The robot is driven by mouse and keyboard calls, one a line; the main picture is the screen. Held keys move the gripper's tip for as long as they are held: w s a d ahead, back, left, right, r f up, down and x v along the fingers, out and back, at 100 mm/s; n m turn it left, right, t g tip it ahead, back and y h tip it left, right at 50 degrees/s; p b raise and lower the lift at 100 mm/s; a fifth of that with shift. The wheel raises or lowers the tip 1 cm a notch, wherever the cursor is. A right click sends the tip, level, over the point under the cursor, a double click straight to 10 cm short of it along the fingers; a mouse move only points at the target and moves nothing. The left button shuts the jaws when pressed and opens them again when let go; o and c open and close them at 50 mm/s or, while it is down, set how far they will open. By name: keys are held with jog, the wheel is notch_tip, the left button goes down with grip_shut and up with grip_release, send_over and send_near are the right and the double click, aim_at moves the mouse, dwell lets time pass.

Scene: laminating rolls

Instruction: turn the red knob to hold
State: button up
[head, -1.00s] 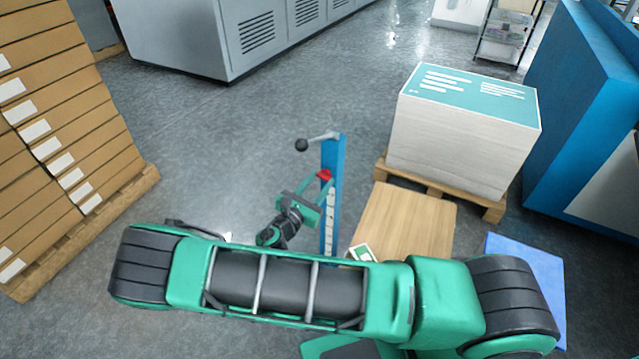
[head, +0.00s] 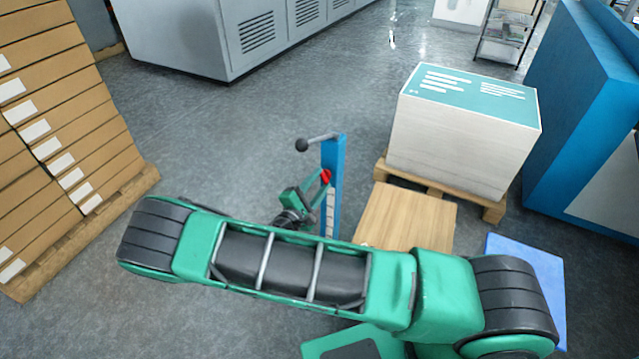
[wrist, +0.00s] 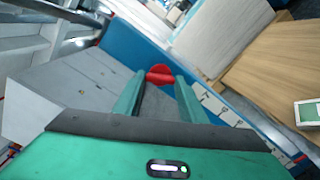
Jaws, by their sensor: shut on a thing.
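The red knob (head: 325,176) is on the upper part of a blue post (head: 340,158). It also shows in the wrist view (wrist: 160,73), between the fingertips. My gripper (head: 322,183) is at the knob with its green fingers on either side, shut on it; the fingers also show in the wrist view (wrist: 158,80). Pale labels (wrist: 222,108) run along the post below the knob. Their writing is too small to read, so I cannot tell which setting the knob points to.
A grey lever with a black ball (head: 302,145) sticks out left from the post top. A wooden surface (head: 408,215), a paper stack (head: 460,145) on a pallet and a blue mat (head: 530,265) are to the right. Stacked cartons (head: 65,130) stand left. Floor between is clear.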

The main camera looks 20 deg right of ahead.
jog(key=m, duration=0.5)
jog(key=shift+a+f+m, duration=0.1)
jog(key=shift+f+m, duration=0.05)
jog(key=shift+m, duration=0.15)
jog(key=shift+s, duration=0.1)
dwell(0.4)
jog(key=o, duration=1.1)
jog(key=shift+c, duration=0.2)
jog(key=v, duration=1)
jog(key=shift+s+a, duration=0.2)
jog(key=shift+a, duration=0.05)
jog(key=shift+s, duration=0.1)
